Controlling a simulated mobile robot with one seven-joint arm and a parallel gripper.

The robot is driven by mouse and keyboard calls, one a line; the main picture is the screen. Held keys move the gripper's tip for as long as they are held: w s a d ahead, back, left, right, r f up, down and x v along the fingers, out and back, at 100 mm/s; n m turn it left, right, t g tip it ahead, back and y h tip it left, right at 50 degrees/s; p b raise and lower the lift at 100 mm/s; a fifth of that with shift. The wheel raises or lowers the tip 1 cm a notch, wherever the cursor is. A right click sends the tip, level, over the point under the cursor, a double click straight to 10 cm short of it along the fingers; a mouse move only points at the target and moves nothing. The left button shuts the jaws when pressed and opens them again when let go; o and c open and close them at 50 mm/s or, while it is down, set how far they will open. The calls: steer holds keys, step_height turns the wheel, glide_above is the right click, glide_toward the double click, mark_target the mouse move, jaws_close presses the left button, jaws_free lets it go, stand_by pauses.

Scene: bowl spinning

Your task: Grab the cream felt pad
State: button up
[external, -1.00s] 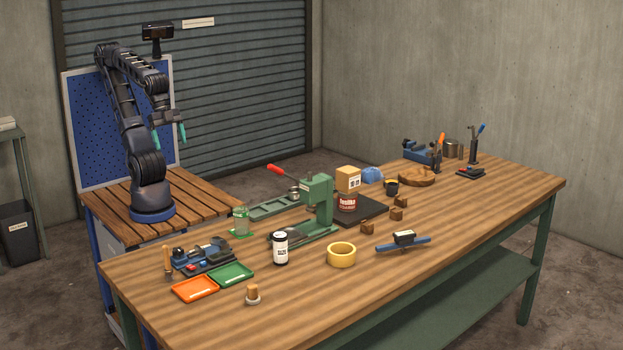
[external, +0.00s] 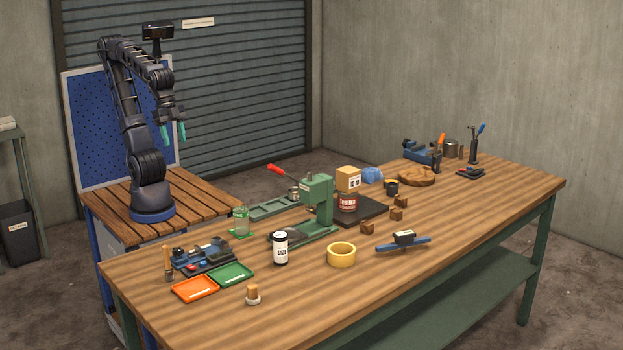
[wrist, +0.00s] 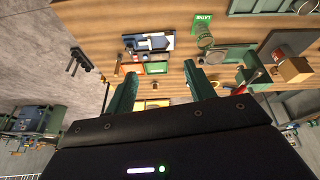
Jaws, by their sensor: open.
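I see no separate flat cream felt pad. The closest match is a small cream round base (external: 253,300) under a short wooden knob, near the front left of the workbench in the external view; I cannot tell whether it is felt. I cannot pick it out surely in the wrist view. My gripper (external: 174,133) is open and empty, high above the slatted stand, well behind and above the bench. Its two teal fingers point down. In the wrist view my gripper (wrist: 160,75) shows its fingers spread apart with the bench beyond them.
An orange tray (external: 195,289) and a green tray (external: 231,274) lie behind and left of the knob. A black-and-white bottle (external: 280,248), yellow tape roll (external: 341,254) and green press (external: 318,205) stand further right. The bench front around the knob is clear.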

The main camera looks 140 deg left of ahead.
steer(key=w+d+r+n+g, duration=0.1)
steer(key=w+n, duration=0.1)
steer(key=w, duration=0.5)
steer(key=w+r+n, duration=0.2)
steer(key=w+n, duration=0.1)
steer(key=w, duration=0.5)
steer(key=n+g+h, duration=0.1)
steer(key=n+g, duration=0.2)
steer(key=n, duration=1.1)
glide_above(252, 286)
steer(key=f, duration=1.6)
steer(key=a+f, duration=0.1)
steer(key=f, duration=0.7)
steer(key=shift+s+f, duration=0.15)
steer(key=shift+f, duration=0.1)
steer(key=f, duration=0.6)
steer(key=d+f, duration=0.1)
steer(key=f, duration=0.3)
steer(key=c, duration=1)
steer(key=shift+c, duration=0.2)
